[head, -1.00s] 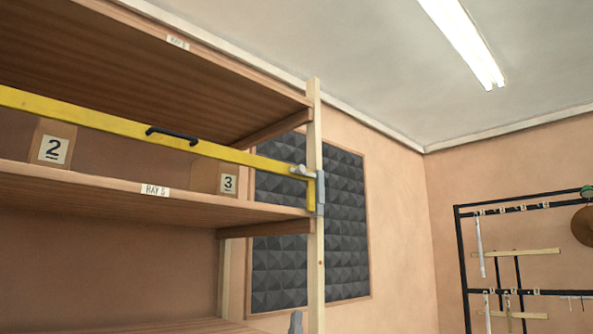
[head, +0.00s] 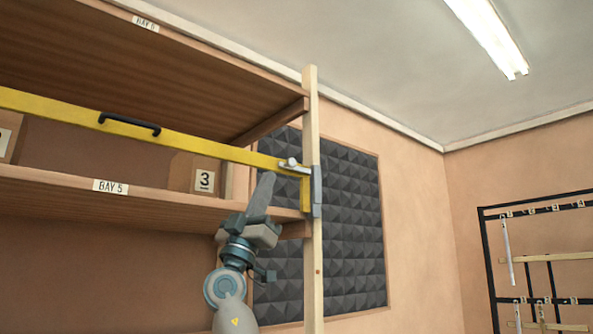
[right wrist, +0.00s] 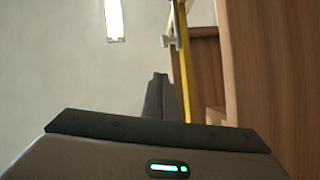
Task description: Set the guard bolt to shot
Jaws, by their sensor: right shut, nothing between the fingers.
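The guard bolt (head: 292,164) is a pale grey metal rod with a small knob, at the right end of the yellow guard bar (head: 215,145). A grey metal bracket (head: 316,190) sits beside it on the wooden post. My right gripper (head: 267,177) is shut and empty, pointing up, with its tips just below and left of the bolt in the picture; I cannot tell whether they touch. In the right wrist view the bolt (right wrist: 168,40) shows beyond the shut fingers (right wrist: 158,80). My left gripper is out of view.
The bar, with a black handle (head: 130,123), crosses the shelf bay in front of a box marked 3 (head: 200,180). The shelf edge (head: 150,195) runs below it. A dark foam panel (head: 350,240) hangs behind the post. A black rack (head: 487,250) stands at right.

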